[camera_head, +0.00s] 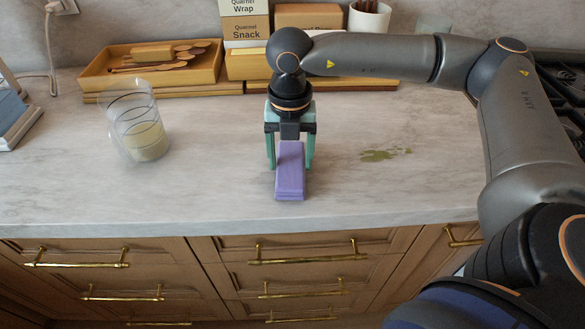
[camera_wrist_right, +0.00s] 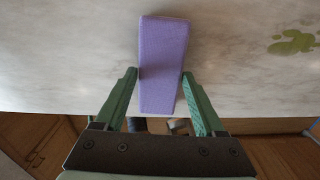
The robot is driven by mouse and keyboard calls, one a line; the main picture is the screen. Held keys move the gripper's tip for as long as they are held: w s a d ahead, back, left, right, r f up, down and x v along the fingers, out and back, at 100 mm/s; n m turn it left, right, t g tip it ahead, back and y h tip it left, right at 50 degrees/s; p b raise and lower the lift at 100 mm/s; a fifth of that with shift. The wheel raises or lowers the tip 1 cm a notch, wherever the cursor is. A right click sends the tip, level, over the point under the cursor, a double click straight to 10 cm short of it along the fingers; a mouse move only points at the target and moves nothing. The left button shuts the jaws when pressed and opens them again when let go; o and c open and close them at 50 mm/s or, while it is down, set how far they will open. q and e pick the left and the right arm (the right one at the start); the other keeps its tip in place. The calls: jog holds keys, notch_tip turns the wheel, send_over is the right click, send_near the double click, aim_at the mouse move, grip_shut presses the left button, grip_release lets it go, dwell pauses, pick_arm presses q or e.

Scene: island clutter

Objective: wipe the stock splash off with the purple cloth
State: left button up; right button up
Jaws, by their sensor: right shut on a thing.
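The purple cloth (camera_head: 290,174) is a folded, block-like piece near the front edge of the counter. My right gripper (camera_head: 290,160) points down over it with a finger on each side, shut on it. In the right wrist view the cloth (camera_wrist_right: 162,62) sits between the two green fingertips (camera_wrist_right: 160,74). Whether it touches the counter or is lifted slightly, I cannot tell. The stock splash (camera_head: 384,154) is a green, irregular patch on the counter to the right of the gripper. It also shows at the right of the wrist view (camera_wrist_right: 292,42). My left gripper is not in view.
A clear glass (camera_head: 140,125) with pale contents stands at left. A wooden tray (camera_head: 100,78) with wooden utensils, boxes (camera_head: 247,30) and a white cup (camera_head: 369,18) line the back. A stove (camera_head: 565,85) is at right. The counter between cloth and splash is clear.

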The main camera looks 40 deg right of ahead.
aim_at(291, 164)
jog(key=shift+c, duration=1)
jog(key=shift+r+p, duration=1.6)
jog(key=shift+r, duration=0.9)
